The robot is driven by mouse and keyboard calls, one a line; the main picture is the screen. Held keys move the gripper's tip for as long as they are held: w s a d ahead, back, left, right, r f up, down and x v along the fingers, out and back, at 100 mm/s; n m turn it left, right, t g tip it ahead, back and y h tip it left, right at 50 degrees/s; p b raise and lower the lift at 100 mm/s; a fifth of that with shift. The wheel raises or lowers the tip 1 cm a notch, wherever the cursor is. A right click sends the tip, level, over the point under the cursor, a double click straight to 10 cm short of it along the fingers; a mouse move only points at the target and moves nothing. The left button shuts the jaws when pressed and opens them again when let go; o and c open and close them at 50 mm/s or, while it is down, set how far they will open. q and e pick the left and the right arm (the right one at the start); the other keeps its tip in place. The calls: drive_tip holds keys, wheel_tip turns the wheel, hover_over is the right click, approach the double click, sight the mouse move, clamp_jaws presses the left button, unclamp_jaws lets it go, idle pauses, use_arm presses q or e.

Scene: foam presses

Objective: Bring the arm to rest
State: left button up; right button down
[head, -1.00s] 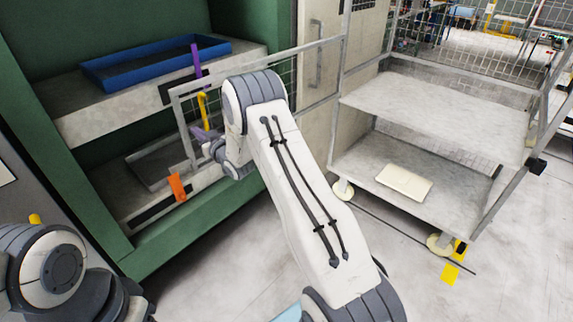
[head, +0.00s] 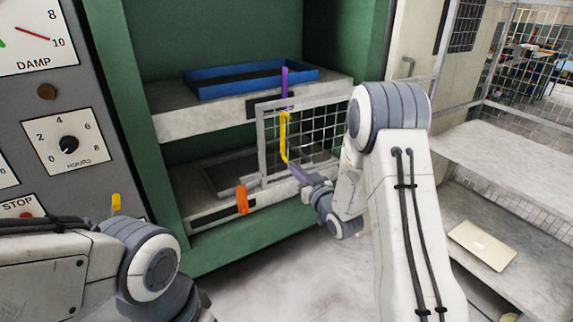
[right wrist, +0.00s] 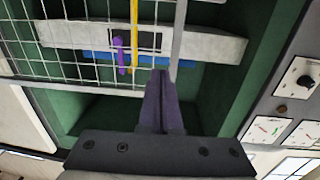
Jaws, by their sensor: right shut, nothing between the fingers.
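My right arm reaches in from the lower right in the head view. Its gripper (head: 298,172) has purple fingers and is shut and empty, in front of the mesh gate of the green press. In the right wrist view the shut fingers (right wrist: 162,98) point at the gate and the press opening. The yellow handle (head: 285,138) on the gate is close to the fingertips in the head view; I cannot tell if they touch. My left arm shows at the lower left, its gripper out of view.
The green press (head: 215,262) has two shelves, with a blue tray (head: 205,93) on the upper one. The mesh gate (head: 262,150) stands across part of the opening. An orange tab (head: 242,200) is at the lower shelf. A shelved cart (head: 510,150) stands at right. A dial panel (head: 90,110) is at left.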

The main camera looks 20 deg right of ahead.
drive_tip(key=s+a+n+g, duration=0.3)
drive_tip(key=s+a+g, duration=0.75)
drive_tip(key=a, duration=0.55)
drive_tip(key=s+a+r+n+g+h+p, duration=0.1)
drive_tip(key=s+g, duration=0.6)
drive_tip(key=s, duration=2.2)
drive_tip(key=shift+s+a+r+n+h, duration=0.25)
drive_tip(key=shift+s+n+h, duration=0.2)
drive_tip(key=shift+n, duration=0.25)
drive_tip(key=shift+d, duration=0.15)
